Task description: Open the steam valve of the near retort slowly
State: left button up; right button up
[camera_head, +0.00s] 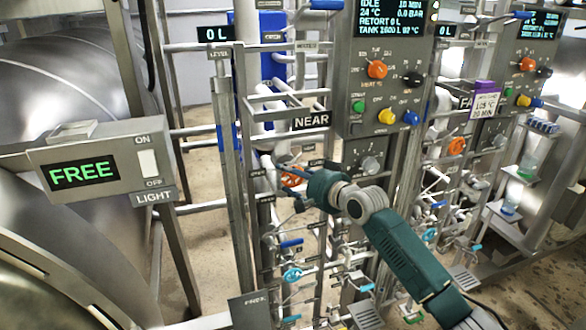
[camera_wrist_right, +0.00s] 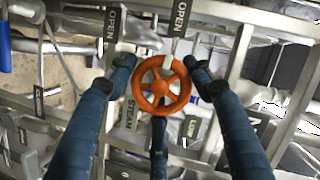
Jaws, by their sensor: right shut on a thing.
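The near retort's steam valve has an orange handwheel (camera_wrist_right: 161,85), with a label reading STEAM beside it in the right wrist view. In the head view the orange wheel (camera_head: 292,179) shows partly behind my right gripper (camera_head: 288,193). My right gripper (camera_wrist_right: 160,80) has its fingers around the wheel, two at its sides and one below, and is shut on it. My left gripper is not in view.
The near control panel (camera_head: 385,75) hangs above my right arm, with a NEAR sign (camera_head: 311,121) beside it. Pipes and frame posts crowd the wheel. A second orange wheel (camera_head: 457,146) is further right. A light switch box (camera_head: 100,165) stands at left.

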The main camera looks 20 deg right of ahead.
jog(key=shift+s+a+f+n+p, duration=0.15)
jog(key=shift+a+f+n+p, duration=0.2)
jog(key=shift+f+n+p, duration=0.2)
jog(key=shift+f+g, duration=0.15)
jog(key=shift+g, duration=0.15)
jog(key=o, duration=1.1)
jog(key=shift+o, duration=0.4)
jog(key=shift+r+h, duration=0.3)
jog(key=shift+s+r, duration=0.1)
jog(key=shift+s+d, duration=0.25)
jog(key=v, duration=1.1)
jog(key=shift+s+a, duration=0.15)
jog(key=shift+s, duration=0.05)
